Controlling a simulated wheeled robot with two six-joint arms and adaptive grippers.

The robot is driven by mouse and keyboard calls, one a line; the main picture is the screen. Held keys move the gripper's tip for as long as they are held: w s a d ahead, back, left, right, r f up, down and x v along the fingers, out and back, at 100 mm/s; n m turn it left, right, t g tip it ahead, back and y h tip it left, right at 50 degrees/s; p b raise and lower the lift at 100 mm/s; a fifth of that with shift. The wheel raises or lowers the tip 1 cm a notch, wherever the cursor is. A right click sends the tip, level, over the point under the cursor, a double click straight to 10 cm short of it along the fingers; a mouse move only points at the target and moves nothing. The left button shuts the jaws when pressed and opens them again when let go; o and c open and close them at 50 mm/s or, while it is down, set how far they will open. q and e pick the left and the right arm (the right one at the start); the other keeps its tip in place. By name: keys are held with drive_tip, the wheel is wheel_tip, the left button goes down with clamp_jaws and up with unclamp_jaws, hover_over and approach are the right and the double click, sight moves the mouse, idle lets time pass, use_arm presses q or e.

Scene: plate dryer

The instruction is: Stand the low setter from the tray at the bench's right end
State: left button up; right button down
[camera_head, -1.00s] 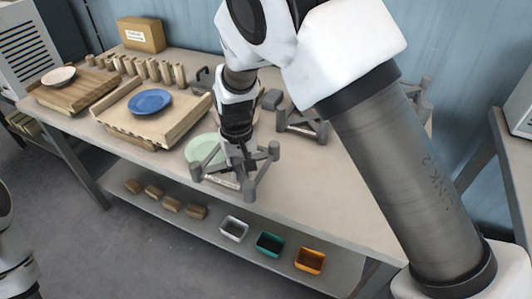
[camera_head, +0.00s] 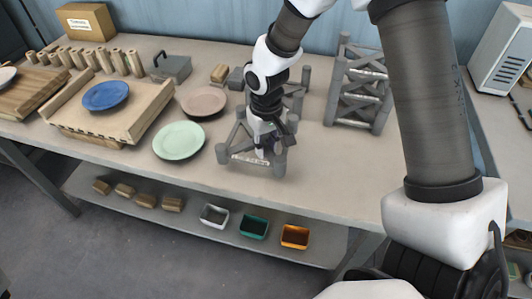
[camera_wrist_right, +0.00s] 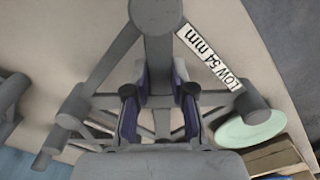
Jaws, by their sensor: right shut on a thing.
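The low setter (camera_head: 246,159) is a grey frame with round posts, and its label reads "LOW 54 mm" in the right wrist view (camera_wrist_right: 210,60). My right gripper (camera_head: 264,146) is shut on it from above, near the front middle of the bench. In the right wrist view the two fingers (camera_wrist_right: 160,110) straddle a part of the frame. I cannot tell whether the posts touch the bench top. My left gripper is not in view.
A taller grey setter stack (camera_head: 358,92) stands at the back right of the bench (camera_head: 340,165). Another grey setter (camera_head: 297,92) is partly hidden behind my right arm. A green plate (camera_head: 179,140), a pink plate (camera_head: 203,101) and a blue plate (camera_head: 106,95) lie to the left.

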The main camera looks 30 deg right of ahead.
wheel_tip(320, 180, down, 3)
drive_tip(key=shift+a+r, duration=0.1)
drive_tip(key=shift+w+f, duration=0.3)
drive_tip(key=shift+s, duration=0.2)
drive_tip(key=c, duration=1)
unclamp_jaws()
drive_tip(key=shift+w+f, duration=0.1)
drive_tip(key=shift+f, duration=0.05)
wheel_tip(320, 180, up, 12)
drive_tip(key=shift+r, duration=0.25)
